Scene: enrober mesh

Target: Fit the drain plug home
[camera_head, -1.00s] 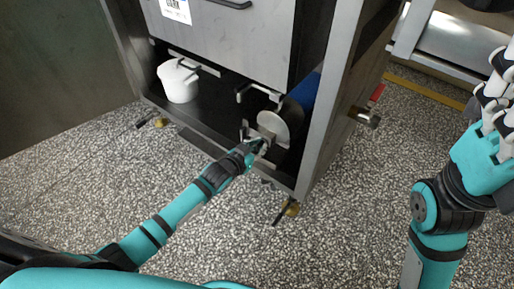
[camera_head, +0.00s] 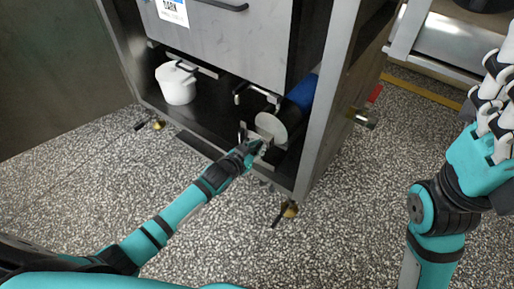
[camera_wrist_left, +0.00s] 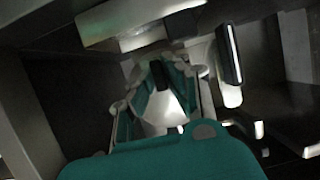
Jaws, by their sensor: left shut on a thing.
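My left gripper (camera_head: 257,149) reaches into the low bay of the steel cabinet and is shut. In the left wrist view its teal fingers (camera_wrist_left: 160,76) close on a small dark piece (camera_wrist_left: 161,75), which I take to be the drain plug. Most of it is hidden by the fingers. In the head view a pale round disc (camera_head: 271,127) lies just beyond the fingertips, in front of a blue cylinder (camera_head: 302,92). I cannot tell whether the plug touches anything there. My right gripper (camera_head: 492,95) is raised at the right edge, partly cut off, its opening unclear.
A white lidded pot (camera_head: 176,86) stands on the dark bay floor (camera_head: 205,118), left of my left gripper. The cabinet's front post (camera_head: 325,110) is close on the right. A bracket (camera_head: 257,92) hangs above. The speckled floor in front is clear.

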